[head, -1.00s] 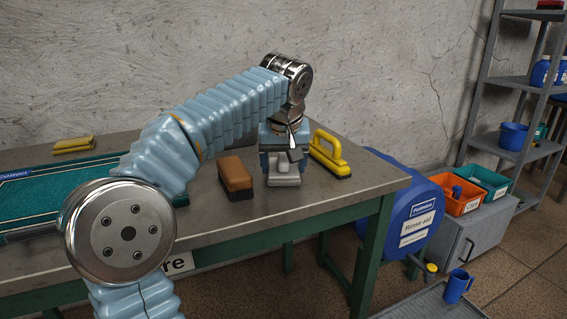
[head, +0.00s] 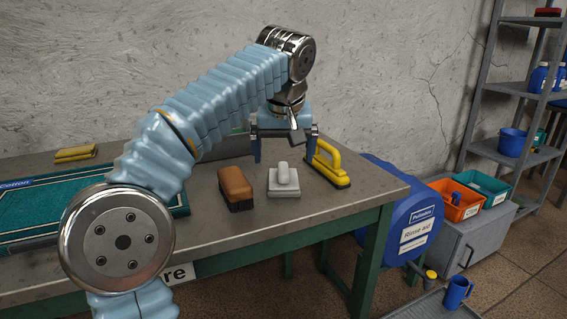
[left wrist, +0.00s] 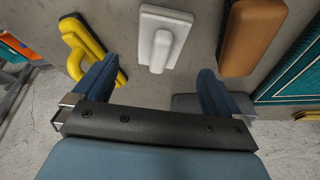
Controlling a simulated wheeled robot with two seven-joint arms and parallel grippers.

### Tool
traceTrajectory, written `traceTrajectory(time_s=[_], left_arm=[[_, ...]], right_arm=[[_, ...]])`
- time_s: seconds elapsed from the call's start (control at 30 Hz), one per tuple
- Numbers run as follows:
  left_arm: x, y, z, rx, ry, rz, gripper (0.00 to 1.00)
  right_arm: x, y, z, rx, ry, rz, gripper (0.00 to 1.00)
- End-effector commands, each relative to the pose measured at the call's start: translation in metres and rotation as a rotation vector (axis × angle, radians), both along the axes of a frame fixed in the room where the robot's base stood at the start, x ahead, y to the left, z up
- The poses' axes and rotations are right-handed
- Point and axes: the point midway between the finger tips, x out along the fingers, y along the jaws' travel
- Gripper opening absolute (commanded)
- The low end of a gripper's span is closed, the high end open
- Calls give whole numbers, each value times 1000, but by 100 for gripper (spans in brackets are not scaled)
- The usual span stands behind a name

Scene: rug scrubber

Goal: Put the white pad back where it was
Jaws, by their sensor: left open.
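The white pad (head: 284,182), a flat block with a raised grip, rests on the metal table (head: 340,208) between a brown brush and a yellow-handled tool. My left gripper (head: 284,150) is open and empty, above and just behind the pad. In the left wrist view the pad (left wrist: 161,40) lies ahead of the two spread blue fingers (left wrist: 155,85), apart from both. My right gripper is in neither view.
The brown brush (head: 236,185) stands left of the pad, and the yellow-handled tool (head: 328,163) stands right. A teal rug (head: 60,205) lies at the left, with yellow cloths (head: 75,153) behind it. The table's front right corner is clear.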

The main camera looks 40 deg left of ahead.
Motion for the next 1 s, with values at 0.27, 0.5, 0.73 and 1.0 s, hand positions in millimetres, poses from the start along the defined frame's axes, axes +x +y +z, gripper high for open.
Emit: traceTrajectory(time_s=[0.27,0.5,0.73,1.0], left_arm=[[-13,-12,44,0,0,-1,99],[-16,-13,49,-1,1,0,99],[-15,-13,49,-1,1,0,99],[-16,-13,49,-1,1,0,99]], right_arm=[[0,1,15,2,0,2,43],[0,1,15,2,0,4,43],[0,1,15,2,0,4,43],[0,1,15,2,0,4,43]])
